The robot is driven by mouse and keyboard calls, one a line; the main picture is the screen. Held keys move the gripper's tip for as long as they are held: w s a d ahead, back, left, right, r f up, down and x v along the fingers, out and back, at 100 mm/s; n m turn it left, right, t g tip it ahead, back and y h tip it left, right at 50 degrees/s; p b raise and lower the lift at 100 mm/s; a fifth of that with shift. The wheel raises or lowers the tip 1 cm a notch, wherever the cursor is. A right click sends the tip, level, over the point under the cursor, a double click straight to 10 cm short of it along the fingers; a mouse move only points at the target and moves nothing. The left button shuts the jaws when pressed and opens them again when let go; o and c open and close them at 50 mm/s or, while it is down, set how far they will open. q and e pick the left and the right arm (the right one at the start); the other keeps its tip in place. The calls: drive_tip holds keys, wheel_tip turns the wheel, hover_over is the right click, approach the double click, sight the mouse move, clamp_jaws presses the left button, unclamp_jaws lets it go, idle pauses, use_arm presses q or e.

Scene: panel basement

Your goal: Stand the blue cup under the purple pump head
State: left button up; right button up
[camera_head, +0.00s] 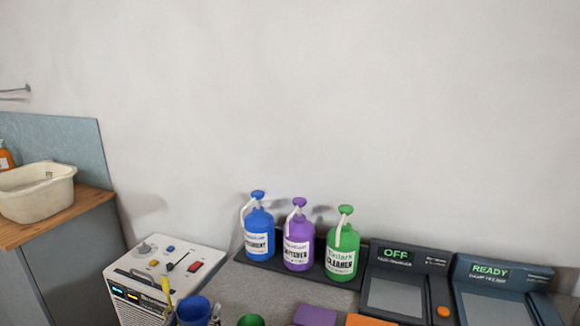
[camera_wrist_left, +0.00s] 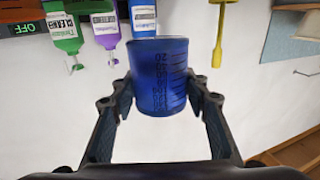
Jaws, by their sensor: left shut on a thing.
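The blue cup (camera_head: 193,311) is at the bottom edge of the head view, its lower part cut off. In the left wrist view the blue cup (camera_wrist_left: 160,78) sits between the two fingers of my left gripper (camera_wrist_left: 160,92), which is shut on it. The purple pump head (camera_head: 299,202) tops the purple bottle (camera_head: 297,249), the middle of three pump bottles, with its spout toward the front left. The purple bottle also shows in the left wrist view (camera_wrist_left: 105,28). The cup is in front and to the left of it, apart from it. My right gripper is not in view.
Blue (camera_head: 258,235) and green (camera_head: 342,248) pump bottles flank the purple one on a dark tray (camera_head: 262,265). A white control box (camera_head: 168,262) stands left, two dark panels right. A green cup (camera_head: 250,320), purple pad (camera_head: 317,315) and orange pad (camera_head: 368,320) are in front.

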use_arm(q)
drive_tip(key=s+f, duration=0.3)
drive_tip(key=s, duration=0.3)
drive_tip(key=s+a+f+y, duration=0.1)
drive_tip(key=s+f, duration=0.2)
drive_tip(key=s, duration=0.4)
drive_tip(key=shift+s+n, duration=0.3)
drive_tip(key=shift+a, duration=0.1)
drive_tip(key=w+d+r, duration=0.1)
drive_tip(key=w, duration=0.3)
drive_tip(key=w+d+r+m+h, duration=0.1)
drive_tip(key=w+r, duration=0.1)
drive_tip(key=w, duration=0.2)
drive_tip(key=w+r+h, duration=0.1)
drive_tip(key=w+r, duration=0.1)
drive_tip(key=w, duration=0.2)
drive_tip(key=shift+w+d, duration=0.35)
drive_tip(key=shift+d, duration=0.05)
drive_tip(key=w+r, duration=0.9)
drive_tip(key=r, duration=0.1)
drive_tip(key=shift+w+a, duration=0.3)
drive_tip(key=shift+a, duration=0.1)
